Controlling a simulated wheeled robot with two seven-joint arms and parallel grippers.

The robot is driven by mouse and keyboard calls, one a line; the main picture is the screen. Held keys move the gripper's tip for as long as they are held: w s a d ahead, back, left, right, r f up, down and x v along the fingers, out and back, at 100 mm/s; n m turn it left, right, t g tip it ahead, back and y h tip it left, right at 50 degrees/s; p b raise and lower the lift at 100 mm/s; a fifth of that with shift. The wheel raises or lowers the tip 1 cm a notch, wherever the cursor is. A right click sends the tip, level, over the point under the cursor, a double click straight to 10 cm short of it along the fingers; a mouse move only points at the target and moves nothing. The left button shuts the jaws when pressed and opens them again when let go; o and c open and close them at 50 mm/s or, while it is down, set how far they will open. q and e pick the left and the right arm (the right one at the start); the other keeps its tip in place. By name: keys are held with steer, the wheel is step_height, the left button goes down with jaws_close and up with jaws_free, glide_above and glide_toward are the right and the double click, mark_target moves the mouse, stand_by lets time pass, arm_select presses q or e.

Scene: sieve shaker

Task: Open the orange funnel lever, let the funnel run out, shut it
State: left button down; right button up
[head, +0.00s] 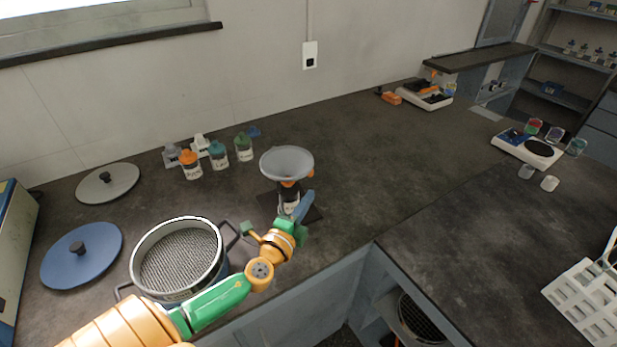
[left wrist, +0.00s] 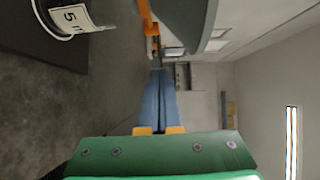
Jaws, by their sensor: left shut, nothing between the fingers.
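The grey funnel (head: 287,161) stands upright over a labelled vessel (head: 289,203) on a dark square base. An orange piece, seemingly the lever (head: 311,174), shows at the funnel's right side below the rim. In the left wrist view the orange part (left wrist: 147,18) reaches down beside the grey funnel (left wrist: 195,22). The labelled vessel (left wrist: 75,20) is at upper left there. My left gripper (head: 304,203) is right beside the vessel, below the lever. Its blue fingers (left wrist: 158,75) are shut and empty, their tips close to the orange part. Contact and the lever's setting cannot be told. My right gripper is out of view.
A sieve (head: 178,259) stands beside my left arm. Two lids, grey (head: 108,183) and blue (head: 82,255), lie at left. Several small bottles (head: 217,155) stand behind. The bench (head: 385,160) right of the funnel is clear.

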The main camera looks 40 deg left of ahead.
arm_select(q)
steer(key=w+a, duration=0.4)
steer(key=w, duration=0.2)
steer(key=shift+w+a+f+b, duration=0.15)
steer(key=shift+w+f+b, duration=0.1)
steer(key=shift+f+b, duration=0.2)
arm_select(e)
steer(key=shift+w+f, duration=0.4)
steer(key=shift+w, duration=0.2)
arm_select(q)
steer(key=shift+w, duration=0.1)
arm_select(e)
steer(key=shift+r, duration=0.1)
